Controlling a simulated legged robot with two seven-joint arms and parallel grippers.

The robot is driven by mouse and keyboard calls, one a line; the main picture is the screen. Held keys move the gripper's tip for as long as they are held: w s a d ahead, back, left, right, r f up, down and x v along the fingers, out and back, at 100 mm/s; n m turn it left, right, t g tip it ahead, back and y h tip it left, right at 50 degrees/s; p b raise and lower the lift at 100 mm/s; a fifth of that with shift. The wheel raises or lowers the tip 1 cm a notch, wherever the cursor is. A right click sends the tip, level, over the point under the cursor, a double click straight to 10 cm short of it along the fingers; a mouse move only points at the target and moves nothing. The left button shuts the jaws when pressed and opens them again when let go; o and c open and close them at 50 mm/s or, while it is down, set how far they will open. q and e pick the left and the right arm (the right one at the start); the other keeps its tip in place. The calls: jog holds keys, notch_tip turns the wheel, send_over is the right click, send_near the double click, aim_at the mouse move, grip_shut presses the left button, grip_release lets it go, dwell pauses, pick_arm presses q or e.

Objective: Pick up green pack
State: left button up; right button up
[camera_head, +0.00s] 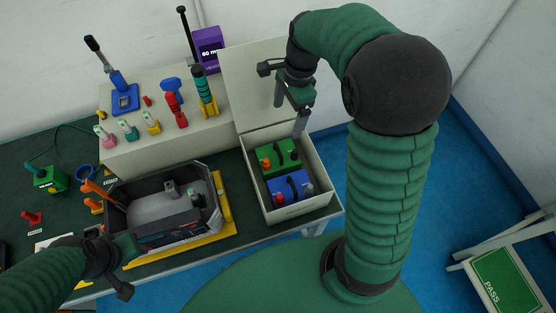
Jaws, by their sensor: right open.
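The green pack (277,155) lies in the far half of an open white box (305,209), with a dark handle on top and small orange knobs at its left. A blue pack (291,187) lies in the same box, just nearer than the green one. My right gripper (289,118) is open above the far side of the box, over the green pack and apart from it, with nothing between its fingers. My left gripper (128,268) is low at the left, near the front of the grey tray; its fingers are not clear enough to tell their state.
A grey open housing (155,247) sits on a yellow frame (222,215) left of the box. A pale raised block (165,150) behind it carries several coloured clamps and tools. The box's raised lid (245,90) stands behind it. A green PASS board (506,281) is at the lower right.

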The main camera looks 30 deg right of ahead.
aim_at(279, 150)
jog(key=shift+m, duration=0.5)
jog(key=a+f, duration=0.1)
jog(key=f, duration=1)
jog(key=a+f+b, duration=0.1)
jog(key=f, duration=0.4)
jog(key=shift+a+f, duration=0.2)
jog(key=shift+a, duration=0.25)
jog(key=shift+c, duration=0.2)
jog(key=shift+c, duration=1.2)
jog(key=shift+w+r, duration=0.1)
grip_shut()
